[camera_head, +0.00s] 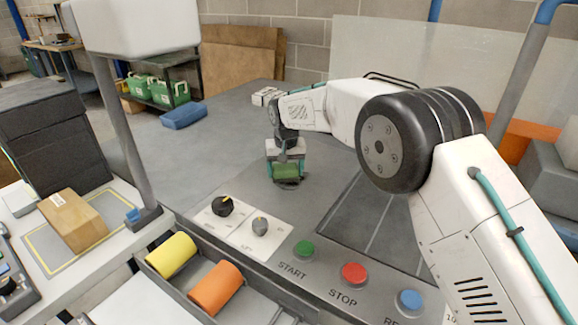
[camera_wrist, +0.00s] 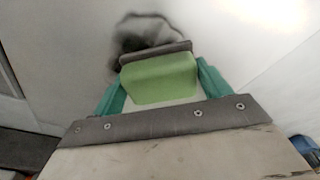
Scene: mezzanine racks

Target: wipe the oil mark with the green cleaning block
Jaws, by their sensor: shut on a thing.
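My gripper (camera_head: 286,165) points down over the grey panel top and is shut on the green cleaning block (camera_head: 285,172). In the wrist view the green block (camera_wrist: 160,80) sits between the teal fingers, with a dark grey strip along its far edge. The oil mark (camera_wrist: 132,40) is a dark smudge with a curved streak, just beyond that strip and partly hidden by the block. In the head view a dark patch of the oil mark (camera_head: 291,185) shows just below the block. The block is at or very near the surface; I cannot tell whether it touches.
Green, red (camera_head: 354,273) and blue buttons line the front edge. Yellow and orange cylinders (camera_head: 216,288) lie in a tray. A cardboard box (camera_head: 72,220) is at left. Panel left of the gripper is clear.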

